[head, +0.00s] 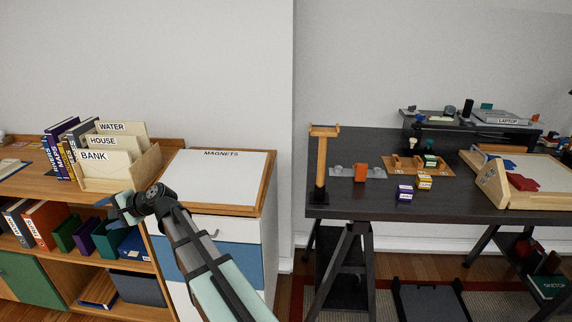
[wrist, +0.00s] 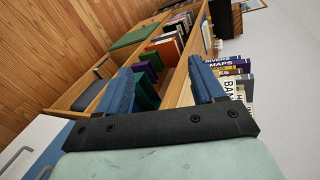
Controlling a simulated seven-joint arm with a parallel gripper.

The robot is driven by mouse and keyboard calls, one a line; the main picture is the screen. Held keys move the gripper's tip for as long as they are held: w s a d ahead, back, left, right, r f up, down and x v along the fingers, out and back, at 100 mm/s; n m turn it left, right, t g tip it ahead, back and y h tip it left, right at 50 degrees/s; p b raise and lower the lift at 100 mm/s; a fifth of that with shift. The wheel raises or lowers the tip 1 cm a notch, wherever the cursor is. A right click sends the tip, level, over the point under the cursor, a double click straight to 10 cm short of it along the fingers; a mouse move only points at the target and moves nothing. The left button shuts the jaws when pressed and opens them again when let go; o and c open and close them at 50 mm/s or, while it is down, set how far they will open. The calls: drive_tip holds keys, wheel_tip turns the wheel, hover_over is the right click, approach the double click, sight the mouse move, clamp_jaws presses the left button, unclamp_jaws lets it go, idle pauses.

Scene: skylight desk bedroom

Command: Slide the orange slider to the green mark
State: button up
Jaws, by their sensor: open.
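A small orange block (head: 360,172), which looks like the orange slider, sits on a thin grey strip (head: 375,174) with grey round parts, near the left end of the dark desk. I cannot make out a green mark on or near the strip. My gripper (head: 113,208) is at the left, in front of the wooden shelf unit, far from the desk. The wrist view shows its two blue fingers (wrist: 163,88) apart with nothing held between them. The orange block is not in the wrist view.
The dark desk (head: 340,206) also holds an orange stand (head: 321,165), small labelled blocks (head: 404,193) and a wooden tray (head: 490,188). Near my arm are a wooden shelf unit (head: 148,219) with binders, a file holder (head: 122,180) and a magnet board (head: 215,178). A gap separates cabinet and desk.

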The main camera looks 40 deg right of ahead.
drive_tip(key=w+d+r+m+t, duration=0.1)
drive_tip(key=d+r+t, duration=0.2)
drive_tip(key=d+r, duration=0.55)
drive_tip(key=w+d+r+m+t, duration=0.1)
drive_tip(key=w+d+r+t, duration=0.15)
drive_tip(key=r, duration=1.15)
drive_tip(key=s+d+r+t+h, duration=0.1)
drive_tip(key=s+d+r+h, duration=0.35)
drive_tip(key=d, duration=0.95)
drive_tip(key=s+d+r+t+h, duration=0.1)
drive_tip(key=s+d+r+h, duration=0.35)
drive_tip(key=d, duration=1.05)
drive_tip(key=s+d+r+t+h, duration=0.2)
drive_tip(key=s+d+r+h, duration=0.25)
drive_tip(key=d, duration=0.95)
drive_tip(key=n+g, duration=0.4)
drive_tip(key=g, duration=1.2)
hover_over(362, 164)
drive_tip(key=s+a, duration=0.3)
wheel_tip(362, 164, down, 24)
drive_tip(key=shift+y, duration=0.25)
drive_tip(key=x, duration=1.2)
drive_tip(key=shift+w+d+f, duration=0.1)
drive_tip(key=shift+d+f, duration=0.15)
drive_tip(key=shift+f, duration=0.05)
